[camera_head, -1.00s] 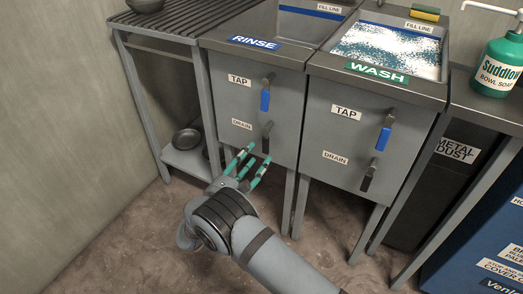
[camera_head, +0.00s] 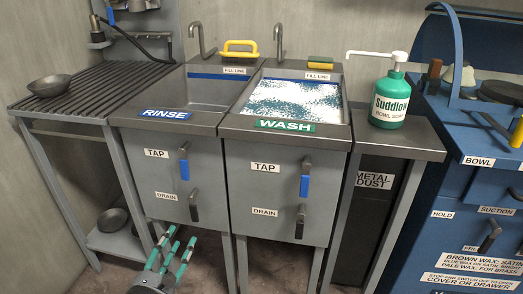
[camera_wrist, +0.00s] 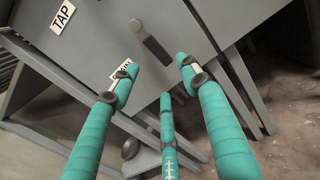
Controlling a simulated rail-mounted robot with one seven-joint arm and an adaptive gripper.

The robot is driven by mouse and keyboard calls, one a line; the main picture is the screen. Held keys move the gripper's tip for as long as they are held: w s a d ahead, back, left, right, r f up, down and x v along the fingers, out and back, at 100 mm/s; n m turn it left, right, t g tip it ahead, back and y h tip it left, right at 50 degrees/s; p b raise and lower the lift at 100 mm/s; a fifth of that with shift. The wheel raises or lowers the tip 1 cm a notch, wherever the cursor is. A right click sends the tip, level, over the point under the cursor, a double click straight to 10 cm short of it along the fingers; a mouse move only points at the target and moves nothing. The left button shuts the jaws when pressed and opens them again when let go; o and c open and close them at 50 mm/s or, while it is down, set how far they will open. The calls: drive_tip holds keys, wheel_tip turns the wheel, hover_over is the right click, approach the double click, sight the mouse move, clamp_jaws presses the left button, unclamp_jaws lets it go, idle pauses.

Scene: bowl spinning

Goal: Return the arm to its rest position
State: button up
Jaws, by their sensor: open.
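My gripper (camera_head: 172,254) has three teal fingers and shows at the bottom of the head view, low in front of the rinse sink (camera_head: 155,120). In the wrist view (camera_wrist: 160,85) its fingers are spread apart with nothing between them. Beyond the fingertips there is a grey cabinet front with a dark drain handle (camera_wrist: 158,50), apart from the fingers. Most of my arm is below the edge of the head view.
The wash sink (camera_head: 232,122) holds foamy water. A soap bottle (camera_head: 390,100) stands right of it. A dark bowl (camera_head: 48,85) sits on the slatted rack (camera_head: 100,92) at left, with other bowls (camera_head: 112,219) on its lower shelf. Sink legs stand close to my gripper.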

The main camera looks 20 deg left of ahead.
sight(193, 217)
drive_tip(key=w, duration=0.7)
drive_tip(key=w+a, duration=0.1)
drive_tip(key=w, duration=0.2)
drive_tip(key=shift+w, duration=0.25)
drive_tip(key=s+d, duration=0.1)
drive_tip(key=s, duration=1.1)
drive_tip(key=w, duration=1.2)
drive_tip(key=shift+a, duration=0.4)
drive_tip(key=shift+a+r+m+b, duration=0.15)
drive_tip(key=shift+a+m+b, duration=0.5)
drive_tip(key=shift+m, duration=0.35)
